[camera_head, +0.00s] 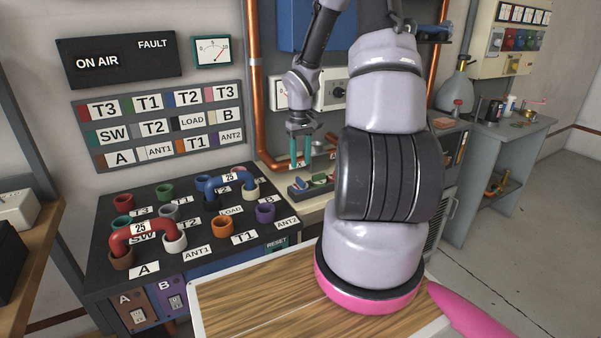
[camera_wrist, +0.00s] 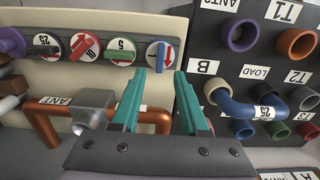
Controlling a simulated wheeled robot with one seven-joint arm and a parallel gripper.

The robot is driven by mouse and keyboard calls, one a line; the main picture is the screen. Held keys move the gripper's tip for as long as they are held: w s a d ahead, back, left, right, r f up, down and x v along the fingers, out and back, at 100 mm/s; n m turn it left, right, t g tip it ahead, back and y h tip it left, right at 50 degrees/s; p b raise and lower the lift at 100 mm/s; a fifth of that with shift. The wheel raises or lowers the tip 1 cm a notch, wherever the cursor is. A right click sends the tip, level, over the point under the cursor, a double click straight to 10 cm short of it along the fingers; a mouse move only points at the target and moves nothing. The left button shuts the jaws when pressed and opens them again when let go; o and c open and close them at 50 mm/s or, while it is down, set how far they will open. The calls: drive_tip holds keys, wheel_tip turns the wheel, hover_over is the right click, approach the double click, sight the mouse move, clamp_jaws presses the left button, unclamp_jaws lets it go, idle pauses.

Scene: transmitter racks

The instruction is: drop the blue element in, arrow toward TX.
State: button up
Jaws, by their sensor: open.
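My gripper (camera_head: 300,160) hangs over the light bench beside the patch panel, its two teal fingers apart. In the wrist view the open fingertips (camera_wrist: 167,76) point at the blue element (camera_wrist: 161,55), a round white-faced disc with a blue bar and a red arrow. It sits at the right end of a row of similar discs and is not gripped. Its arrow looks roughly along the bar. A grey block (camera_wrist: 93,108) on a copper pipe, with a label reading ANT on its left, lies left of the fingers. I see no TX label.
Other elements (camera_wrist: 84,45) stand in the same row, left of the blue one. The patch panel (camera_head: 105,225) has coloured sockets, a red U-link (camera_head: 140,229) and a blue U-link (camera_head: 230,178). A copper pipe (camera_head: 256,100) runs up the wall behind my arm.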

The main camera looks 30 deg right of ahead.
drive_tip(key=s+a+r+m+t, duration=0.1)
drive_tip(key=s+a+r, duration=0.1)
drive_tip(key=r, duration=0.6)
drive_tip(key=s+a+r+m+t+h, duration=0.1)
drive_tip(key=s+a+r, duration=0.15)
drive_tip(key=r, duration=0.45)
drive_tip(key=s+a+r+t, duration=0.1)
drive_tip(key=s+a+r, duration=0.15)
drive_tip(key=r, duration=0.55)
drive_tip(key=s+a+r+m+t+y, duration=0.1)
drive_tip(key=s+a+r+t, duration=0.1)
drive_tip(key=s+r, duration=0.3)
drive_tip(key=s+a+r+m+t+y, duration=0.1)
drive_tip(key=s+a+r+t+y, duration=0.1)
drive_tip(key=s+a+r, duration=0.2)
drive_tip(key=s+r, duration=0.1)
drive_tip(key=s, duration=0.2)
drive_tip(key=shift+s+a+m, duration=0.25)
drive_tip(key=shift+s+m, duration=0.05)
drive_tip(key=shift+s, duration=0.05)
drive_tip(key=shift+o, duration=0.5)
drive_tip(key=shift+d, duration=0.1)
